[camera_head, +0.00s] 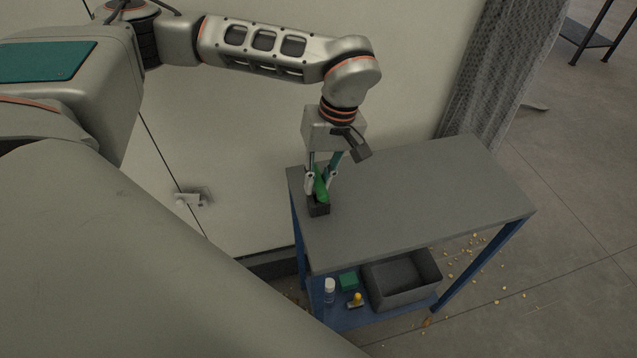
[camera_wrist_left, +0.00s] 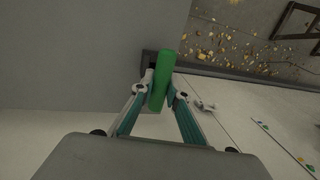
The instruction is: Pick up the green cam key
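The green cam key (camera_head: 321,186) stands over a small black holder (camera_head: 318,209) at the left end of the grey table top. My left gripper (camera_head: 320,181) points down at it, with one finger on each side. In the left wrist view the green cam key (camera_wrist_left: 161,79) lies between the fingertips of my left gripper (camera_wrist_left: 160,88), which appear to press against both its sides. The key's lower end is hidden at the holder, so I cannot tell whether it is clear of it. My right gripper is not in view.
The rest of the table top (camera_head: 415,195) is bare. The lower shelf holds a grey bin (camera_head: 402,280), a white bottle (camera_head: 329,290), a green box (camera_head: 348,281) and a yellow-topped item (camera_head: 356,300). A pale wall (camera_head: 240,130) stands behind. Yellowish bits litter the floor.

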